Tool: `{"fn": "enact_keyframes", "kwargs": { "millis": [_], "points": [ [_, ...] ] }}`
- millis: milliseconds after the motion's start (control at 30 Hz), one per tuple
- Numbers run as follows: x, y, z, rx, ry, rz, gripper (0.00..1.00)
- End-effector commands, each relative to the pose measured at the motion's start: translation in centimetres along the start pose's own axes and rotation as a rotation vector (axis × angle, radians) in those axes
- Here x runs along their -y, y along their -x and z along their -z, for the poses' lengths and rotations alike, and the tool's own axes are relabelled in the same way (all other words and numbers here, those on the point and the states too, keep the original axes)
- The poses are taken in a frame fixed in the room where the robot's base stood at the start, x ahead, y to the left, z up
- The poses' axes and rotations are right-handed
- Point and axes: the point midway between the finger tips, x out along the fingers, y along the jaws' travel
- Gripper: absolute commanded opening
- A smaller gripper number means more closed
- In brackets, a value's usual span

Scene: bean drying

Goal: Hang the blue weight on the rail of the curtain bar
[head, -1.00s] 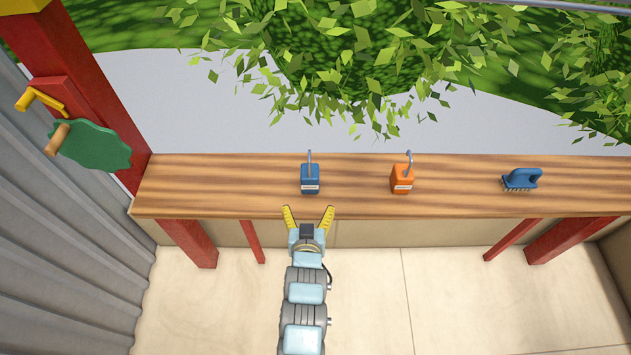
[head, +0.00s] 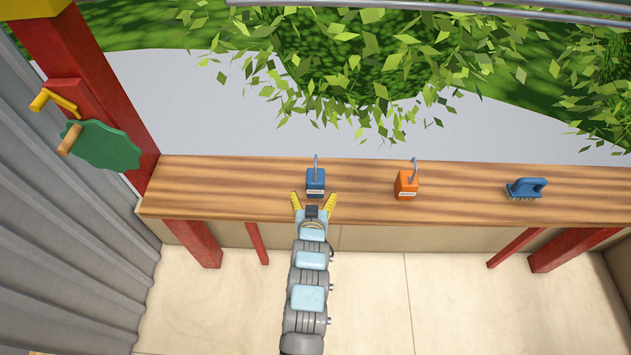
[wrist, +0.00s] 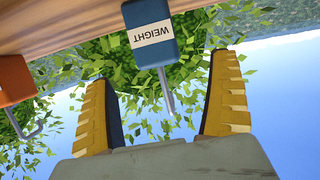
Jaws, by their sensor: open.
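The blue weight (head: 315,182) stands upright on the wooden shelf, with a grey hook rising from its top. In the wrist view the blue weight (wrist: 150,32) appears upside down with a white WEIGHT label, and its hook points down between the fingers. My gripper (head: 314,199) is open and empty, its yellow fingers just in front of the weight. In the wrist view my gripper (wrist: 168,105) has its fingers on either side of the hook, apart from it. A metal rail (head: 420,12) runs along the top of the head view.
An orange weight (head: 406,186) with a hook stands to the right on the wooden shelf (head: 460,200). A blue brush (head: 526,189) lies farther right. A green board (head: 103,146) hangs by the red post (head: 105,60) at left. Leafy branches are beyond the shelf.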

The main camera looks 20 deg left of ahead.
Motion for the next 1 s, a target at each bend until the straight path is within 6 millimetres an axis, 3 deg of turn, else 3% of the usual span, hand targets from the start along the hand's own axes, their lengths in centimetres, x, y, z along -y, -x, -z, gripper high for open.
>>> {"fn": "enact_keyframes", "kwargs": {
  "millis": [300,733,1000],
  "points": [
    [0.0,-2.9,0.0,0.003,0.0,0.0,0.91],
    [-0.1,-4.1,0.3,-0.003,0.0,0.0,0.91],
    [-0.3,-6.0,0.2,0.001,0.002,0.0,0.91]
  ]
}}
